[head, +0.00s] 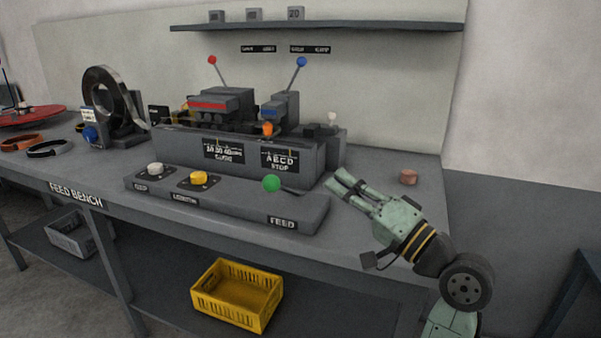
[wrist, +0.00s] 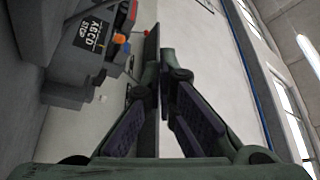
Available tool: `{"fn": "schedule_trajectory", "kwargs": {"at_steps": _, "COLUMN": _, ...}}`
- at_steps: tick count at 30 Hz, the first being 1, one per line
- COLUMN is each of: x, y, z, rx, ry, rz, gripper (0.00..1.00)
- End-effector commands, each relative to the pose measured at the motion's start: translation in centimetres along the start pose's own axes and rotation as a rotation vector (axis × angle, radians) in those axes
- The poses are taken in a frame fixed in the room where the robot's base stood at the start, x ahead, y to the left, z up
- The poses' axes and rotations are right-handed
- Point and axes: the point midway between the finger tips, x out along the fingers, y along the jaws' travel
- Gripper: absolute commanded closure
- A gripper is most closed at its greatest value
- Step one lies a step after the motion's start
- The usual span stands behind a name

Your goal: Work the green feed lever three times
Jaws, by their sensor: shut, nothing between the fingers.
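The green feed lever (head: 271,183) has a round green knob on a dark rod, above the right part of the control panel (head: 314,213) marked FEED. In the head view my gripper (head: 337,179) is over the bench, to the right of the green knob and apart from it. Its fingers point toward the machine. It is shut and holds nothing. In the wrist view the fingers (wrist: 163,85) come together at their tips. The green knob does not show in the wrist view.
A white button (head: 155,169) and a yellow button (head: 199,178) sit left on the panel. Levers with a red knob (head: 212,60) and a blue knob (head: 301,62) stand behind. A brownish block (head: 408,177) lies right of my gripper. A yellow crate (head: 236,294) is below.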

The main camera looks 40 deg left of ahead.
Motion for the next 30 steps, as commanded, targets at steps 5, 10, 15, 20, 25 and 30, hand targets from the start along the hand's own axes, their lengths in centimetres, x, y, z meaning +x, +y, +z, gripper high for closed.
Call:
{"fn": "schedule_trajectory", "kwargs": {"at_steps": 5, "x": 1.3, "y": -0.2, "z": 0.0, "rx": 0.000, "ry": -0.002, "rz": -0.003, "gripper": 1.00}}
{"fn": "schedule_trajectory", "kwargs": {"at_steps": 10, "x": 4.4, "y": -0.4, "z": -0.1, "rx": 0.001, "ry": -0.004, "rz": -0.003, "gripper": 1.00}}
{"fn": "schedule_trajectory", "kwargs": {"at_steps": 15, "x": 8.2, "y": -0.4, "z": 0.0, "rx": 0.000, "ry": -0.004, "rz": -0.003, "gripper": 1.00}}
{"fn": "schedule_trajectory", "kwargs": {"at_steps": 20, "x": 9.9, "y": -0.1, "z": 0.9, "rx": 0.001, "ry": 0.000, "rz": 0.000, "gripper": 1.00}}
{"fn": "schedule_trajectory", "kwargs": {"at_steps": 25, "x": 9.1, "y": 0.0, "z": 2.9, "rx": 0.000, "ry": 0.000, "rz": 0.000, "gripper": 1.00}}
{"fn": "schedule_trajectory", "kwargs": {"at_steps": 30, "x": 8.8, "y": 0.0, "z": 3.7, "rx": -0.002, "ry": 0.000, "rz": 0.000, "gripper": 1.00}}
